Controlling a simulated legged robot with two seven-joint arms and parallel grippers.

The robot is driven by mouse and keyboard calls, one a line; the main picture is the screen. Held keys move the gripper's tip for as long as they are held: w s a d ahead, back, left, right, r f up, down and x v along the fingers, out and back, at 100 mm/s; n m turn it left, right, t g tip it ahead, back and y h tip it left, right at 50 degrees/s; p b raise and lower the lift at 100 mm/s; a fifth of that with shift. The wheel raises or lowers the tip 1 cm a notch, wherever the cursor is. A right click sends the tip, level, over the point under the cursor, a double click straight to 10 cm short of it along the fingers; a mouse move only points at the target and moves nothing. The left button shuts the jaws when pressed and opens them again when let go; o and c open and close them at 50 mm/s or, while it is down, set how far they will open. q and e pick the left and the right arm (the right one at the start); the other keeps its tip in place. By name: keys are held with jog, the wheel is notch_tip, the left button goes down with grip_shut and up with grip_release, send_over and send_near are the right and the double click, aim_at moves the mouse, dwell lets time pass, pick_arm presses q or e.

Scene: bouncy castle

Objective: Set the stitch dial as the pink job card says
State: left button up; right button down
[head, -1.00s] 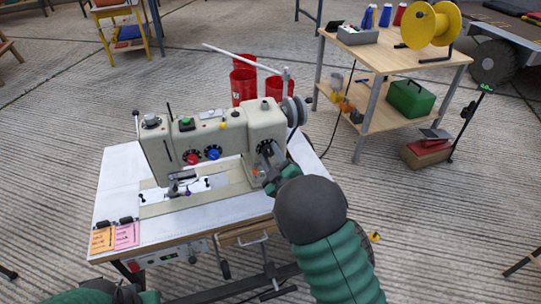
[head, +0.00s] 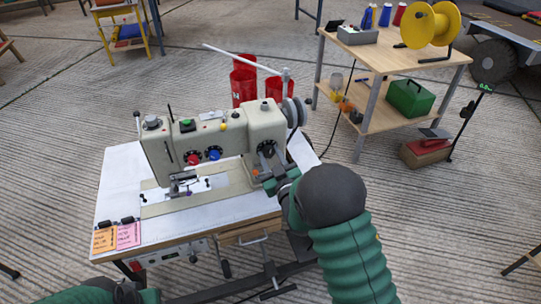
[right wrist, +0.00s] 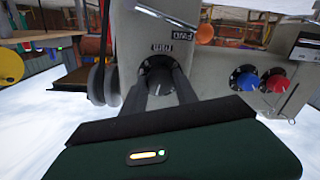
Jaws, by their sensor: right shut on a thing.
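The cream sewing machine (head: 215,140) stands on a white-topped table. Its black dial (head: 266,148) is on the front of the right-hand column; the right wrist view shows this dial (right wrist: 158,80) between my fingertips. My right gripper (head: 267,158) is shut on it, also seen in the right wrist view (right wrist: 159,88). The dial's setting is too small to read. The pink job card (head: 128,235) lies at the table's front left corner beside an orange card (head: 104,240); I cannot read their writing. My left arm shows at the bottom left, its fingers unclear.
A red knob (head: 193,158) and a blue knob (head: 213,153) sit on the machine front, left of the dial. Red containers (head: 244,88) stand behind the machine. A wooden shelf table (head: 385,55) with a yellow spool (head: 432,25) stands at the back right. Floor at right is mostly clear.

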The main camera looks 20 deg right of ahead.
jog(key=shift+a+f, duration=0.1)
jog(key=shift+f, duration=0.05)
dwell(0.3)
jog(key=c, duration=1.3)
grip_release()
jog(key=o, duration=0.4)
jog(key=shift+c, duration=0.2)
jog(key=shift+s, duration=0.1)
jog(key=shift+s+p, duration=0.3)
jog(key=s+p, duration=0.7)
jog(key=s, duration=0.9)
jog(key=shift+d, duration=0.35)
